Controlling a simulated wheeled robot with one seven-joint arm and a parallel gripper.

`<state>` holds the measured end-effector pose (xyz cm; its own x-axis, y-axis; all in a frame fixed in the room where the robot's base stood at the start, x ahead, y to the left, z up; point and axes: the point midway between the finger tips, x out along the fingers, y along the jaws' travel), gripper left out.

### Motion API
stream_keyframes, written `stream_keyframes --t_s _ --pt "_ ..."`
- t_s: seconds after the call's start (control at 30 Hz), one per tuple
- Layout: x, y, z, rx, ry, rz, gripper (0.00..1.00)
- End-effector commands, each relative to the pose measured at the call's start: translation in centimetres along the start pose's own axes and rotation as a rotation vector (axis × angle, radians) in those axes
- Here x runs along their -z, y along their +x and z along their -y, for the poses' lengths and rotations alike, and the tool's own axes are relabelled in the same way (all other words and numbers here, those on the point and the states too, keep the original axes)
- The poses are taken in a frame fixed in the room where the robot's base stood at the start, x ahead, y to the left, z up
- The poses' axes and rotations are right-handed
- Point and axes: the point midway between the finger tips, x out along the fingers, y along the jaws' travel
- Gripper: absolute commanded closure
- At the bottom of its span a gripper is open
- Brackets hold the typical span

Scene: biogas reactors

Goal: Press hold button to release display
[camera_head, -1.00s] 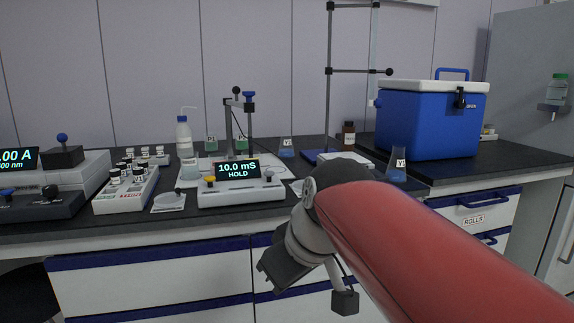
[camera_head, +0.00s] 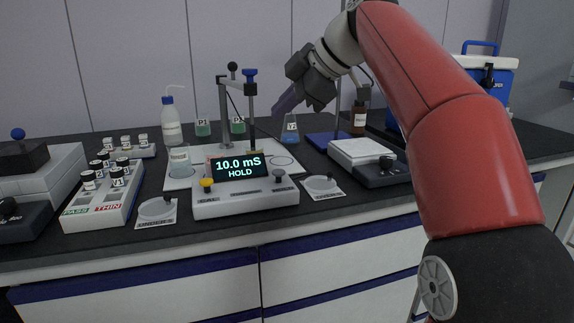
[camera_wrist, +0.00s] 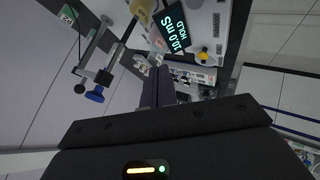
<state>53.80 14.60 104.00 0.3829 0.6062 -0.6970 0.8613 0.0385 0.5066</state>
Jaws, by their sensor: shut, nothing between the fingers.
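The conductivity meter (camera_head: 245,202) is a white box on the black bench. Its dark display (camera_head: 237,167) reads "10.0 mS" and "HOLD"; it also shows in the wrist view (camera_wrist: 173,29). A yellow button (camera_head: 207,184) sits at the meter's left, also visible in the wrist view (camera_wrist: 202,57). The small labels below the buttons are too blurred to read surely. My gripper (camera_head: 277,110) is shut and empty, above and behind the meter's right side, touching neither button. Its dark fingers (camera_wrist: 156,88) also show in the wrist view.
A probe stand (camera_head: 250,105) with a blue knob rises behind the meter. A beaker (camera_head: 179,160) stands at its left, and the Y2 flask (camera_head: 290,128) is near my gripper. A vial rack (camera_head: 100,205) stands left.

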Motion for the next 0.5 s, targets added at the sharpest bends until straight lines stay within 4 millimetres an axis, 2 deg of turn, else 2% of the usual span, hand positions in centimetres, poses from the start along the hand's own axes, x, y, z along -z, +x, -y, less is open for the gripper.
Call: stream_keyframes --t_s 0.33,0.5 --pt "-0.1 0.1 0.1 0.000 0.000 0.000 1.00" --pt "-0.8 1.1 0.9 0.000 0.000 0.000 1.00"
